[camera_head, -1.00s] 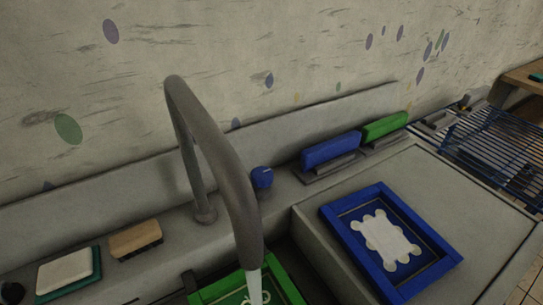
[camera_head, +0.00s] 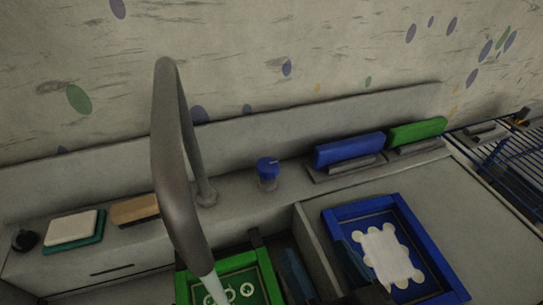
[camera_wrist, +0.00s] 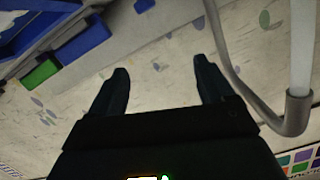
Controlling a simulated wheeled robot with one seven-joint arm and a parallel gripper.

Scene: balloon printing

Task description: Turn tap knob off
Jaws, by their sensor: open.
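The tap knob (camera_head: 267,170) is blue and stands on the ledge behind the sink, right of the grey curved faucet (camera_head: 178,180). Water (camera_head: 216,289) runs from the spout into the sink. In the wrist view the faucet (camera_wrist: 270,118) and water stream (camera_wrist: 301,45) are at the right. My gripper (camera_head: 324,264) is at the bottom of the head view, in front of and below the knob, apart from it. In the wrist view my gripper (camera_wrist: 163,75) is open and empty between its two dark fingers.
A green frame (camera_head: 262,262) lies in the sink under the water. A blue frame (camera_head: 340,213) lies on the right counter. A brush (camera_head: 133,210) and soap (camera_head: 71,227) sit left. The ledge around the knob is clear.

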